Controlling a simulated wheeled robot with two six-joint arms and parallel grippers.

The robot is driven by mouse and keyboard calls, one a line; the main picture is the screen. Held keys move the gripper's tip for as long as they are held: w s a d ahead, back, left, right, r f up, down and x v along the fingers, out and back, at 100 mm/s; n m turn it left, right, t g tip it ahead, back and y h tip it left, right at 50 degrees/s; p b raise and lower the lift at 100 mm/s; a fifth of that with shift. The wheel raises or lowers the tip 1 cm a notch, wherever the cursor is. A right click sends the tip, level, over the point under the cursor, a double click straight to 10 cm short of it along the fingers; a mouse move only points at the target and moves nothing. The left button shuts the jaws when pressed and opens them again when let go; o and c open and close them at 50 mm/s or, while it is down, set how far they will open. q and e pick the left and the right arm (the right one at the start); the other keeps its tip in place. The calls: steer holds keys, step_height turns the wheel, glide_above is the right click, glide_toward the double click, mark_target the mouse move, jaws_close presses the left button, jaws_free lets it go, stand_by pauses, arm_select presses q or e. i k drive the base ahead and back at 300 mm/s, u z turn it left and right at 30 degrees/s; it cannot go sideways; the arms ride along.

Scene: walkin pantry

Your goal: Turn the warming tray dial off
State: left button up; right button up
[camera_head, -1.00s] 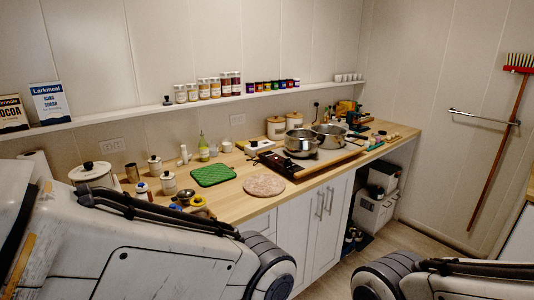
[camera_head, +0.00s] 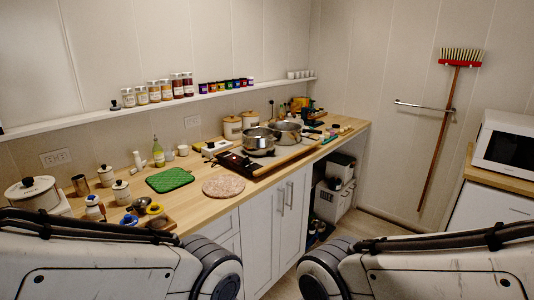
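The warming tray (camera_head: 237,163) is a dark, flat unit on the wooden counter, with a steel pot (camera_head: 258,141) on it and a second pot (camera_head: 287,134) close by. I cannot make out its dial at this size. My two arms come in at the lower left and lower right, and only their upper links show. Both grippers are out of the picture, so their state is hidden.
The wooden counter (camera_head: 205,206) runs along the back wall above white cabinets. A green mat (camera_head: 170,180) and a round pinkish board (camera_head: 224,186) lie on it. A microwave (camera_head: 506,148) stands at the right. A broom (camera_head: 446,125) hangs on the wall. Some floor is clear.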

mark_target(246, 161)
steer(key=z, duration=0.55)
steer(key=k, duration=0.65)
steer(key=z, duration=0.65)
steer(key=i, duration=1.25)
steer(key=u, duration=0.3)
steer(key=i, duration=1.25)
steer(key=u, duration=1.55)
steer(key=i, duration=1)
steer(key=u, duration=0.9)
